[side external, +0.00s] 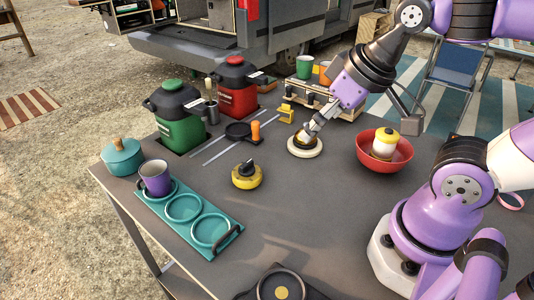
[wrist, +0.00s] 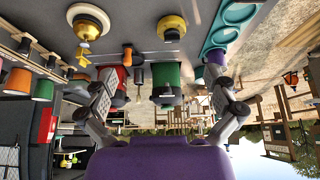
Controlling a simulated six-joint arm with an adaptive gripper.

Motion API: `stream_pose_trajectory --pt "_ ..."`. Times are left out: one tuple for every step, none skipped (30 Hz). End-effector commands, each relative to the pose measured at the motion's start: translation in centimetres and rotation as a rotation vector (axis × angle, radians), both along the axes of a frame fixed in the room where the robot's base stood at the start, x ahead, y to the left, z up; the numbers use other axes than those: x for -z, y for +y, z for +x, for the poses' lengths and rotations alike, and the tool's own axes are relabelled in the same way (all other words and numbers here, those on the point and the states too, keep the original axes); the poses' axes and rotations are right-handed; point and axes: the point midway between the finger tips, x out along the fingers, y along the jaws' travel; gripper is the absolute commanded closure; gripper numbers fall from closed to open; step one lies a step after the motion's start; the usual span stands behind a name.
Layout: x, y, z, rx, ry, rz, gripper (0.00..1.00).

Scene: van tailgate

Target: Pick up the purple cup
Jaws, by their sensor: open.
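The purple cup (side external: 155,178) stands upright in the far-left ring of a teal tray (side external: 221,252) with three ring holders, at the table's left side. My gripper (side external: 308,132) is open and empty, far to the right of the cup, over a cream round disc (side external: 305,151) with a darker centre. Whether it touches the disc is unclear. In the wrist view, which looks upside down, my gripper's (wrist: 159,75) two fingers are spread wide. The teal tray shows there at the upper right (wrist: 235,14), and a purple patch, likely the cup, is mostly hidden behind the right finger.
A teal lidded pot (side external: 123,158) stands beside the cup. Green (side external: 180,125) and red (side external: 237,88) lidded pots are at the back edge. A yellow-black round item (side external: 247,176) and a small pan (side external: 240,131) lie between. A red bowl (side external: 384,155) holds a yellow-topped jar.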

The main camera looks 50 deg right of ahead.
Motion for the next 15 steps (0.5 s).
stream_pose_trajectory --pt "-0.2 0.1 0.4 -0.001 0.003 0.000 0.00" --pt "-0.4 0.2 0.8 -0.001 0.006 0.002 0.00" --pt "-0.8 0.4 1.6 -0.001 0.011 0.003 0.00" --pt "-1.1 0.6 2.4 -0.001 0.016 0.005 0.00" --pt "-1.4 0.9 3.3 -0.001 0.021 0.006 0.00" --pt "-1.8 1.4 4.7 0.001 0.029 0.009 0.00" --pt "-2.0 1.8 5.9 0.002 0.035 0.010 0.00" --pt "-2.2 2.3 7.2 0.004 0.041 0.011 0.00" --pt "-2.3 3.1 9.0 0.006 0.048 0.012 0.00" --pt "-2.3 3.8 10.3 0.008 0.054 0.012 0.00" --pt "-2.1 4.5 11.6 0.011 0.059 0.014 0.00" --pt "-1.8 5.6 13.3 0.013 0.065 0.013 0.00" --pt "-1.4 6.5 14.5 0.016 0.070 0.013 0.00" --pt "-1.0 7.4 15.7 0.018 0.074 0.012 0.00" --pt "-0.2 8.6 17.1 0.020 0.079 0.012 0.00"
